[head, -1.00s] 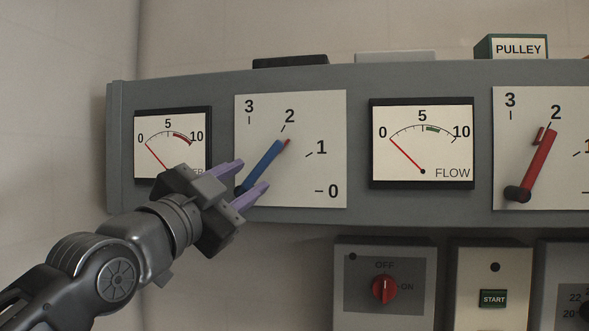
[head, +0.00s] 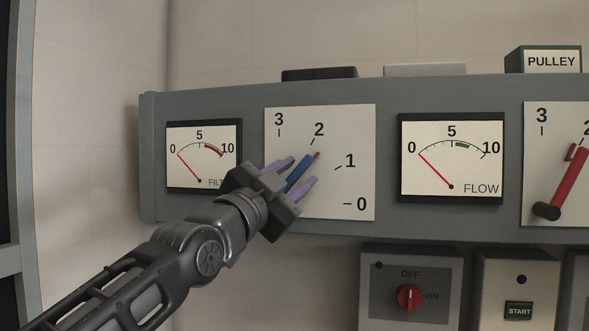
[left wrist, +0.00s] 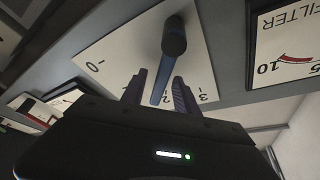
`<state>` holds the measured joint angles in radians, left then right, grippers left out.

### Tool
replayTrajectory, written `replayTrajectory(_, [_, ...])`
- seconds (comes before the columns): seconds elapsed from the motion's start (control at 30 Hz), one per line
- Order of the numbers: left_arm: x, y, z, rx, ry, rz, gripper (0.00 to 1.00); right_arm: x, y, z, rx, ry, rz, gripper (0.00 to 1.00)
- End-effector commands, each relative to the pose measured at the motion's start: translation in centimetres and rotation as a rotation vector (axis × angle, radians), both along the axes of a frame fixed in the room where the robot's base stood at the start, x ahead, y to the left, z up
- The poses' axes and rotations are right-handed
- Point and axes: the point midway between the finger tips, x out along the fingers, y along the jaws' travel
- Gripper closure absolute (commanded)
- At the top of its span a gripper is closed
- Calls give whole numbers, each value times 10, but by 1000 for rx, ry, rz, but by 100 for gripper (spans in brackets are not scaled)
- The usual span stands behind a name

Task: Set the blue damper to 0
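The blue damper lever (head: 301,172) is on a white dial plate (head: 335,125) marked 0 to 3. Its small red tip points near the 2. My left gripper (head: 296,172) is in front of the plate, open, with one purple finger on each side of the lever. The left wrist view shows the lever (left wrist: 164,80) running between the two fingers from a dark round pivot (left wrist: 174,38); a gap shows on one side, and I cannot tell whether the other finger touches it. The gripper hides the pivot in the head view. My right gripper is not in view.
A FILTER gauge (head: 203,150) is left of the dial and a FLOW gauge (head: 451,155) right of it. A red damper lever (head: 566,185) is farther right. Below are a red OFF/ON switch (head: 408,297) and a green START button (head: 519,310).

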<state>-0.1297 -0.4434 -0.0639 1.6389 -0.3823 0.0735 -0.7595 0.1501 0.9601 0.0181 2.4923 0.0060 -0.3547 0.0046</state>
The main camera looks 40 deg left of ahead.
Motion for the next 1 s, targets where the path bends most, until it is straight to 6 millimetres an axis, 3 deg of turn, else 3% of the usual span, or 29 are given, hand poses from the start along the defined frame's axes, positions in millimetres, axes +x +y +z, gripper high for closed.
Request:
replayTrajectory(0.23, [1, 0, -1, 0, 0, 0, 64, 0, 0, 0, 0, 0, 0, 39])
replayTrajectory(0.67, [1, 0, -1, -1, 0, 0, 99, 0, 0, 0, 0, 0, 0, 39])
replayTrajectory(1.0, [1, 0, -1, -1, 1, 0, 100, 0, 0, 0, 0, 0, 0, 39])
